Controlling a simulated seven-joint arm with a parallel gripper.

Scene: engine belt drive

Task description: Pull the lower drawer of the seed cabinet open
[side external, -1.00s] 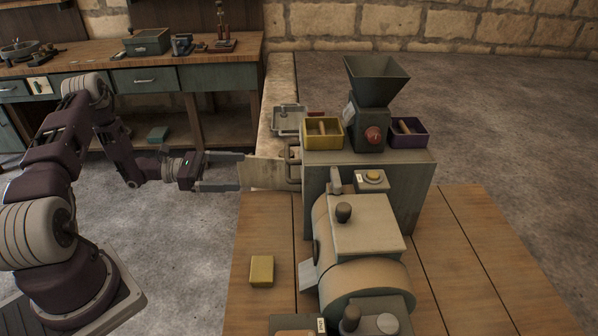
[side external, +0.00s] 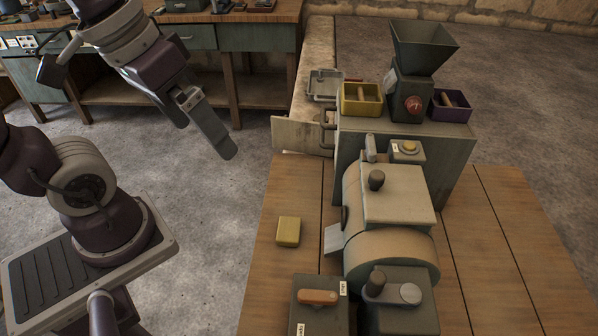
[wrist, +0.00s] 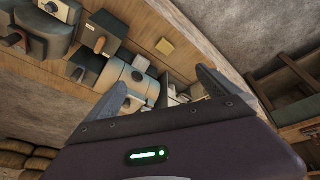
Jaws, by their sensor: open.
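A grey box-shaped cabinet (side external: 400,155), apparently the seed cabinet, stands at the far end of the wooden table in the side view. Dark handle-like bars (side external: 328,128) stick out from its left side. A pale flat panel (side external: 300,136) lies just left of them. The cabinet's left face is turned away, so I cannot tell how far either drawer is out. My gripper (side external: 227,152) is raised over the floor, left of the panel and clear of it, pointing down to the right. In the wrist view my gripper (wrist: 160,90) has its fingers wide apart, with nothing held.
A hopper mill (side external: 412,75) stands on the cabinet between a yellow bin (side external: 361,98) and a purple bin (side external: 450,105). A cream machine (side external: 390,215) and a yellow block (side external: 288,231) are on the table. A workbench (side external: 225,55) is behind. Floor between arm and table is clear.

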